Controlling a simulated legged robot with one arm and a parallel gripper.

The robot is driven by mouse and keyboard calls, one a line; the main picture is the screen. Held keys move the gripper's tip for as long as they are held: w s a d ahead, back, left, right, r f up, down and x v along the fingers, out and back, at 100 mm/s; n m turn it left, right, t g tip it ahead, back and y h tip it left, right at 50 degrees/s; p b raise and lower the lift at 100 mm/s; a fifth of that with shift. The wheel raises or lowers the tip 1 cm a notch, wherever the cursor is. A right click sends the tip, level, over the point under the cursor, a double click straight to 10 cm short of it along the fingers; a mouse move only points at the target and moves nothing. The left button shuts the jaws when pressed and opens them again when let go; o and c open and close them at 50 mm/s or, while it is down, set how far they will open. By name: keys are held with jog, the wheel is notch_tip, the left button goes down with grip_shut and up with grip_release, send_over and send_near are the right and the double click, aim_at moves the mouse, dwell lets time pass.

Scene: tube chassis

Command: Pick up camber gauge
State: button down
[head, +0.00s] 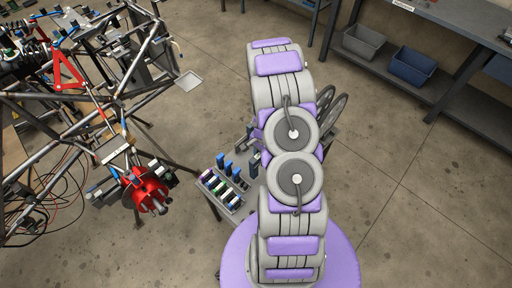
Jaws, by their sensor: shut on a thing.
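I cannot pick out the camber gauge for certain in the head view. My arm runs up the middle of the picture and covers part of the scene. My gripper's fingers cannot be made out, so neither they nor anything between them can be seen. A small grey tray (232,207) holding several small blue, green, purple and dark items lies just left of my arm. A dark grey piece (254,165) shows between this tray and my arm, and I cannot tell what it is.
A tube chassis (112,98) with a red hub assembly (147,190) fills the left side. A grey workbench (455,25) stands at upper right, with a grey bin (362,42) and a blue bin (412,66) on its lower shelf. The floor at right is clear.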

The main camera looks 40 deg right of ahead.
jog(key=s+a, duration=0.2)
jog(key=s, duration=0.7)
jog(key=shift+s+a+r+p, duration=0.15)
jog(key=shift+r+p, duration=0.25)
jog(key=shift+r, duration=0.05)
